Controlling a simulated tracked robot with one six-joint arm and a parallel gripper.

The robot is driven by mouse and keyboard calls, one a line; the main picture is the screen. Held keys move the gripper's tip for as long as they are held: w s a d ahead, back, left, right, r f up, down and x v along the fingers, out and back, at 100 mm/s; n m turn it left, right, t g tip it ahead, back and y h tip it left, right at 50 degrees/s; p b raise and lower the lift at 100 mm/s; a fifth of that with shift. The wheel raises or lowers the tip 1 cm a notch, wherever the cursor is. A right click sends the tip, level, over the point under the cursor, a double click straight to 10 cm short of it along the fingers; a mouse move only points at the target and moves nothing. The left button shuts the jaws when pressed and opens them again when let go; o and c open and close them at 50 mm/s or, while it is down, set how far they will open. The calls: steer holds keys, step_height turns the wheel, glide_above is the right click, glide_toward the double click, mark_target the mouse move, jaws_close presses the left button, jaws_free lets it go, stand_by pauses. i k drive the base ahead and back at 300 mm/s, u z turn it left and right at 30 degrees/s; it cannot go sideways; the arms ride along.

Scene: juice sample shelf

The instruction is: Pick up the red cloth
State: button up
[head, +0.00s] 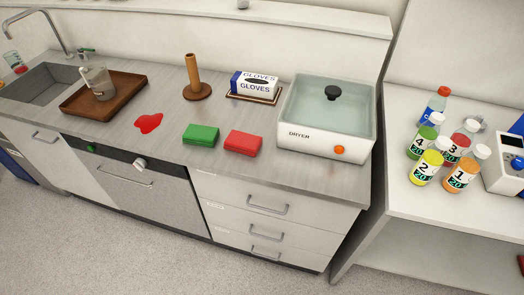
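The red cloth (243,143) is a folded block near the front edge of the counter, left of the dryer. A green cloth (201,135) of similar shape lies just to its left, a small gap apart. Both lie flat on the counter and nothing covers them. My gripper is not in view.
A red spill (148,123) lies left of the green cloth. Behind stand a wooden holder (195,80), a gloves box (254,84) and the dryer (324,146). A brown tray (74,107) holds a beaker (98,83). Bottles (461,177) stand on the right shelf.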

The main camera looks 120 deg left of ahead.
mark_target(247, 143)
steer(key=z, duration=0.2)
steer(key=i, duration=0.25)
steer(key=u, duration=5.25)
